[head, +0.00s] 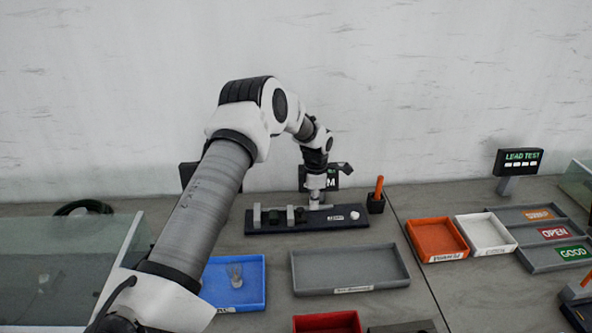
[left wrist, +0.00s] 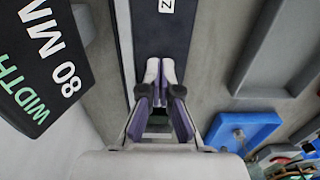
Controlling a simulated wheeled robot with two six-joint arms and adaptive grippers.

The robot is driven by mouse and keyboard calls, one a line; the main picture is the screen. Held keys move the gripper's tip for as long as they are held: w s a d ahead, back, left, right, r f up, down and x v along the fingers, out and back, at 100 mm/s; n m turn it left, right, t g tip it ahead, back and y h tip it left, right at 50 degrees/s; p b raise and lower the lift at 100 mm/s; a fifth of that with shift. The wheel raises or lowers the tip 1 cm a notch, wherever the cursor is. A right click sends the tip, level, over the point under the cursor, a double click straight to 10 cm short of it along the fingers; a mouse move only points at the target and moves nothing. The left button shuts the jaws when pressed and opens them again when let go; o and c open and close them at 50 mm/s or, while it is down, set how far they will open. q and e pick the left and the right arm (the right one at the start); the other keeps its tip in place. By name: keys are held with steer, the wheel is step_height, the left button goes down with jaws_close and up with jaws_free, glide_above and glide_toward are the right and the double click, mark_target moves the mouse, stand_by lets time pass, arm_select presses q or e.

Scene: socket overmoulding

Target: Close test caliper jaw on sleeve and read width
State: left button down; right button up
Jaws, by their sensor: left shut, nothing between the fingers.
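The test caliper (head: 340,222) is a long dark base on the table below the wall, with upright grey jaws and a round white button at its right end. A small dark piece (head: 273,217), perhaps the sleeve, sits between the jaws at the left; I cannot make it out clearly. My left gripper (head: 316,205) is over the caliper, right of the jaws. In the left wrist view its fingers (left wrist: 159,72) are together and empty above the dark base (left wrist: 160,35). The readout (left wrist: 40,60) shows "WIDTH" and a number ending in "80 MM", partly cut off.
A blue tray (head: 258,297) holds a clear piece. An empty grey tray (head: 350,252) lies in front of the caliper. Orange (head: 437,223) and white (head: 487,219) trays and sorting bins (head: 580,263) are at right. An orange-handled tool (head: 379,188) stands beside the caliper.

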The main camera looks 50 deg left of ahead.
mark_target(291, 212)
arm_select(q)
steer(key=shift+f, duration=0.1)
stand_by(0.3)
steer(key=shift+f, duration=1.55)
steer(key=shift+s+a+r+p, duration=0.15)
steer(key=shift+s+a+p, duration=0.35)
steer(key=shift+s+p, duration=0.1)
steer(key=shift+s+a+p, duration=0.85)
steer(key=shift+s+p, duration=0.2)
steer(key=shift+p, duration=0.1)
steer(key=shift+s+a+p, duration=0.8)
steer(key=shift+s+p, duration=0.2)
steer(key=shift+p, duration=0.1)
